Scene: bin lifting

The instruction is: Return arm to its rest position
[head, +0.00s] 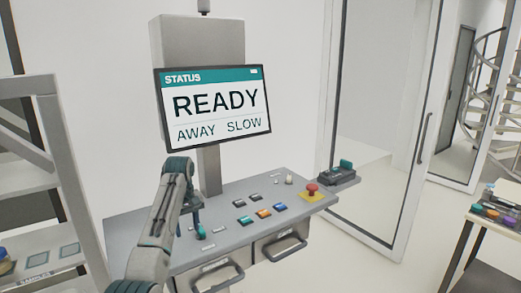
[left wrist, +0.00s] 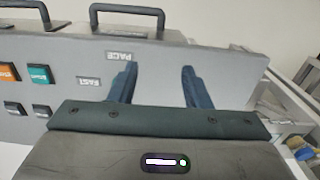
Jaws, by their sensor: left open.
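My left arm (head: 160,225) comes up from the bottom of the head view and bends over the left part of a grey control console (head: 300,205). My left gripper (head: 194,212) points down near small switches on the panel, partly hidden by the arm. In the left wrist view the two dark fingers of the left gripper (left wrist: 158,85) stand apart with nothing between them. Upside-down labels reading PACE and FAST show on the panel beyond them. My right gripper is in neither view.
A screen (head: 215,105) above the console reads STATUS, READY, AWAY, SLOW. Several coloured buttons and a red mushroom button (head: 311,190) are on the panel. A grey shelf rack (head: 55,180) stands at left, a small table (head: 490,217) at right. Clear floor lies between console and table.

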